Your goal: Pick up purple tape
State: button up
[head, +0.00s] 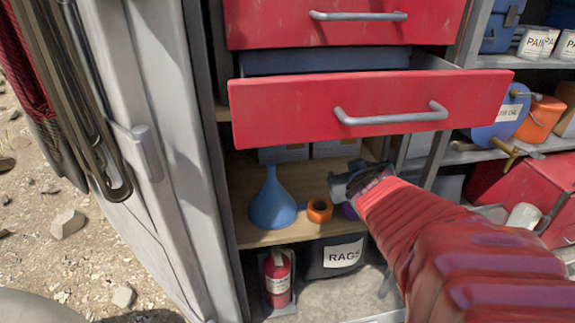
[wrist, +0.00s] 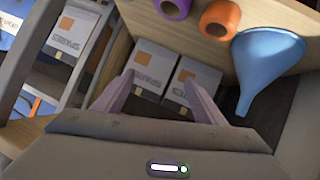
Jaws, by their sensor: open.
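The purple tape (head: 348,210) sits on the wooden shelf, right of the orange tape (head: 319,210), mostly hidden behind my gripper in the head view. The purple tape (wrist: 174,7) also shows at the top of the wrist view, cut by the frame edge, with the orange tape (wrist: 220,19) beside it. My gripper (head: 345,186) is at the shelf opening, just above and in front of the purple tape. In the wrist view its two fingers (wrist: 162,92) are spread apart with nothing between them.
A blue funnel (head: 272,203) stands left of the tapes. An open red drawer (head: 370,100) hangs above the shelf. Spares boxes (wrist: 155,66) stand at the shelf's back. A fire extinguisher (head: 277,279) and a rags bin (head: 335,258) are below.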

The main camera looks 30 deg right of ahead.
jog(key=s+d+f+n+t+y, duration=0.1)
jog(key=s+d+f+n+y, duration=0.1)
jog(key=d+f, duration=0.35)
jog(key=s+f+t+y, duration=0.2)
jog(key=s+f+y, duration=0.1)
jog(key=s, duration=0.4)
jog(key=shift+f+y, duration=0.4)
jog(key=shift+f, duration=0.35)
jog(key=shift+w+d, duration=0.1)
jog(key=shift+w, duration=0.1)
jog(key=shift+x, duration=4.2)
jog(key=shift+f, duration=0.15)
jog(key=shift+x, duration=2.6)
jog(key=shift+s+a+f, duration=0.1)
jog(key=shift+a, duration=0.1)
jog(key=shift+c, duration=0.6)
